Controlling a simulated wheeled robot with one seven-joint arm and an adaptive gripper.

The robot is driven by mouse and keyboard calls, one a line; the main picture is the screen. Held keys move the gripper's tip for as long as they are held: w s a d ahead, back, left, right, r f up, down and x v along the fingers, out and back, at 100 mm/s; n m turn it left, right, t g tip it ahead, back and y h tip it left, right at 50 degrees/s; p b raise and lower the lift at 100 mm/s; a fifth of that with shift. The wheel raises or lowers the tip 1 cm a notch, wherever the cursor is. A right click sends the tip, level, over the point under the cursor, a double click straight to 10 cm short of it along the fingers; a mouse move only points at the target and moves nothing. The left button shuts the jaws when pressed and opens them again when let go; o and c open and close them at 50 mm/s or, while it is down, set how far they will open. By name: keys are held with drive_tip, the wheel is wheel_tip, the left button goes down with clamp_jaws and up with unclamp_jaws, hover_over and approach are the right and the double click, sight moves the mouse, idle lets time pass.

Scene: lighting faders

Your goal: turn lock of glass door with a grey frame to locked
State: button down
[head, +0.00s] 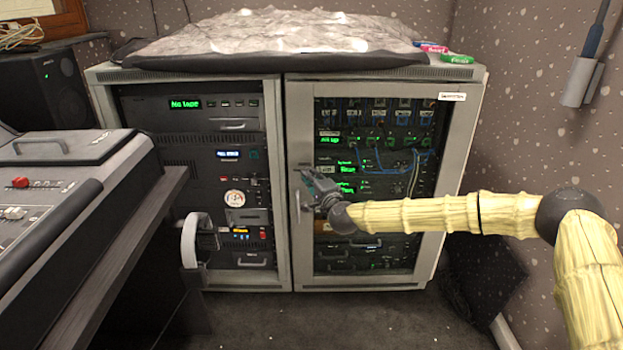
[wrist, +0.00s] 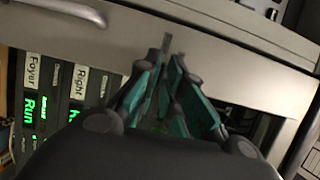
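The glass door (head: 455,190) with a grey frame is the right-hand door of the rack cabinet and looks closed. Its handle (head: 298,205) is on the left side of the frame; part of it shows at the upper left in the wrist view (wrist: 60,10). My gripper (head: 306,175) is at the frame's left side, just above the handle. In the wrist view the teal fingers (wrist: 165,65) point at the grey frame (wrist: 225,60), with a narrow gap between the tips. A small dark grey piece, perhaps the lock (wrist: 166,42), shows at the fingertips. Whether they grip it is unclear.
The left rack bay (head: 215,130) is beside the door. A mixing desk (head: 70,200) and a chair-like armrest (head: 190,240) stand at the left front. A grey cover (head: 270,35) lies on the cabinet. Carpet (head: 340,310) in front is clear.

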drive_tip(key=shift+r+p, duration=0.2)
drive_tip(key=shift+p, duration=0.15)
drive_tip(key=shift+r+n+p, duration=0.2)
drive_tip(key=shift+n+p, duration=0.4)
drive_tip(key=shift+p, duration=0.15)
drive_tip(key=n+p, duration=0.1)
drive_tip(key=n+g+p, duration=0.1)
drive_tip(key=p, duration=0.1)
drive_tip(key=shift+a+r+h, duration=0.1)
drive_tip(key=shift+r+h, duration=0.15)
drive_tip(key=shift+h, duration=0.15)
drive_tip(key=shift+a+f+n+g+h+p, duration=0.1)
drive_tip(key=shift+n+g+h+p, duration=0.25)
drive_tip(key=shift+n+h+p, duration=1.2)
drive_tip(key=shift+a+f+n+g+h+p, duration=0.1)
drive_tip(key=shift+n+g+h+p, duration=0.35)
drive_tip(key=shift+n+p, duration=1.95)
drive_tip(key=shift+a+n+g+h+p, duration=0.1)
drive_tip(key=shift+n+g+h+p, duration=0.2)
drive_tip(key=shift+n+h+p, duration=1.7)
drive_tip(key=shift+m+y+p, duration=0.65)
drive_tip(key=shift+y+p, duration=0.15)
drive_tip(key=shift+y, duration=0.1)
